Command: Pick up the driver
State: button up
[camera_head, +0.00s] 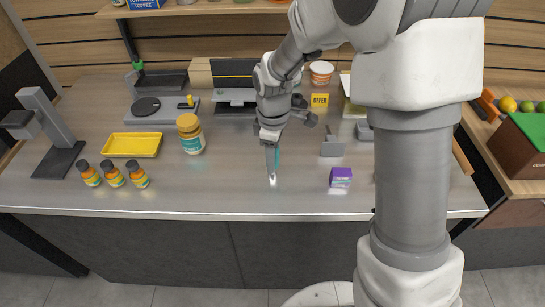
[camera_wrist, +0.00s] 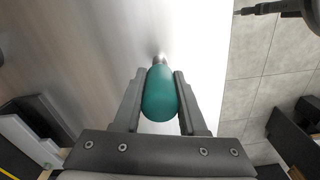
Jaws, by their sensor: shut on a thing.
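The driver has a teal handle (camera_wrist: 159,94) and a short metal shaft (camera_wrist: 159,58). In the wrist view my gripper (camera_wrist: 159,90) is shut on the teal handle, with one finger along each side. In the head view my gripper (camera_head: 272,140) points down over the front middle of the counter. The driver (camera_head: 277,158) shows there as a teal sliver beside the fingers, its shaft pointing down. I cannot tell whether its tip touches the counter.
A yellow tray (camera_head: 131,145), several small orange bottles (camera_head: 114,174) and a larger amber jar (camera_head: 190,134) stand left on the metal counter (camera_head: 225,185). A purple box (camera_head: 340,177) sits to the right. An offer sign (camera_head: 320,100) stands behind. The counter's front strip is mostly clear.

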grip_shut()
